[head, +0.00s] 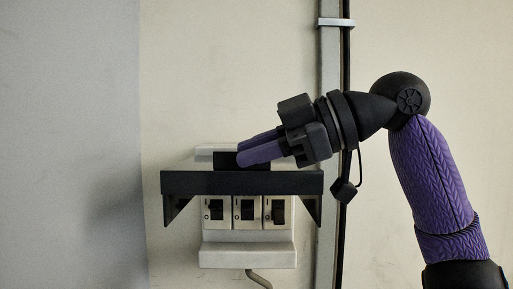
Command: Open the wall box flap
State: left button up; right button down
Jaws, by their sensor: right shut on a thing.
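The wall box (248,256) is a pale housing on the wall with three black switches (244,210) in white frames. Its dark flap (205,183) is raised and sticks out above the switches, with triangular side pieces hanging at both ends. The switches show below it. A black tab (228,161) stands at the middle of the flap's upper side. My right gripper (243,151) comes in from the right and its purple fingers are shut on the flap at this tab. The fingers cover part of the tab. My left gripper is not in view.
A grey vertical conduit (328,70) with a black cable (346,60) runs up the wall just right of the box, behind my right wrist. A grey cable (259,279) leaves the box's bottom. A grey panel (70,120) fills the left side.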

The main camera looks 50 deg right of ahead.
jog(key=c, duration=0.9)
grip_release()
jog(key=shift+w+d, duration=0.1)
jog(key=shift+o, duration=0.5)
jog(key=shift+w+d+f, duration=0.1)
jog(key=shift+w+d, duration=0.05)
jog(key=shift+d, duration=0.05)
jog(key=shift+a, duration=0.1)
jog(key=v, duration=1)
